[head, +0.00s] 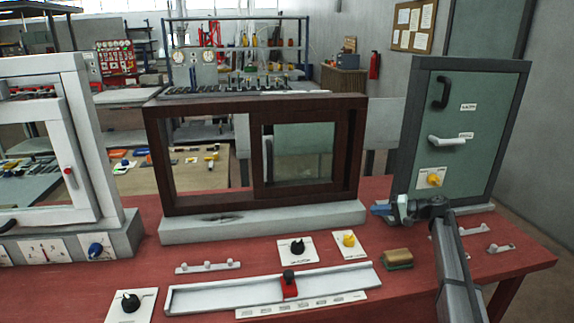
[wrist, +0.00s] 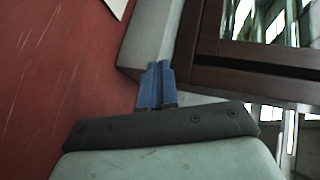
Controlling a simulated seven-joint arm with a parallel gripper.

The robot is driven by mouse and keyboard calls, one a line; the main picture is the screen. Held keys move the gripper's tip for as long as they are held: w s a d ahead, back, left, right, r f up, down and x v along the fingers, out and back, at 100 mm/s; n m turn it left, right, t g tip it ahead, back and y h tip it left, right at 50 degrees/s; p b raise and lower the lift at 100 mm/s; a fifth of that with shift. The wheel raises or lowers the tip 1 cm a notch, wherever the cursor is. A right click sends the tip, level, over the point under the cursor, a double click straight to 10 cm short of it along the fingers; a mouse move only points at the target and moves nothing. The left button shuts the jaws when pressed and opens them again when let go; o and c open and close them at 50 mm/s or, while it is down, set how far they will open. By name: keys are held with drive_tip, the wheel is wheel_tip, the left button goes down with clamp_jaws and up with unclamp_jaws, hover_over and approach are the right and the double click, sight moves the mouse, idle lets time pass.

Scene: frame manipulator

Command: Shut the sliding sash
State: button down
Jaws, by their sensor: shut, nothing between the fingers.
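The dark brown window frame (head: 255,103) stands upright on a grey base (head: 262,222) in the middle of the red table. The left half of the frame is an open gap. My gripper (head: 380,209) is shut and empty, low beside the right end of the grey base. In the wrist view, its blue fingers (wrist: 157,68) are together near the grey base (wrist: 150,38) and the brown frame (wrist: 265,82). Contact cannot be told.
A white window unit (head: 75,150) stands at the left and a grey-green door panel (head: 465,140) at the right. In front lie a white slider rail with a red block (head: 289,287), knob plates and a sponge (head: 397,258). The red table (head: 190,300) has bare patches between them.

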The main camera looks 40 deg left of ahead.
drive_tip(key=s+a+r+n+g, duration=0.1)
drive_tip(key=s+a+r+g, duration=0.2)
drive_tip(key=s+a, duration=0.4)
drive_tip(key=s+a+r+n+g+y, duration=0.1)
drive_tip(key=s+a+r+g, duration=0.15)
drive_tip(key=a+r, duration=0.4)
drive_tip(key=s+a+r+n+g, duration=0.2)
drive_tip(key=a+r+g, duration=0.1)
drive_tip(key=r, duration=0.6)
drive_tip(key=x, duration=1.4)
drive_tip(key=shift+f, duration=0.35)
drive_tip(key=s+d+x, duration=0.1)
drive_tip(key=s+x, duration=0.1)
drive_tip(key=x, duration=1.2)
drive_tip(key=s+d+x, duration=0.2)
drive_tip(key=x, duration=1.2)
drive_tip(key=shift+s+f, duration=0.2)
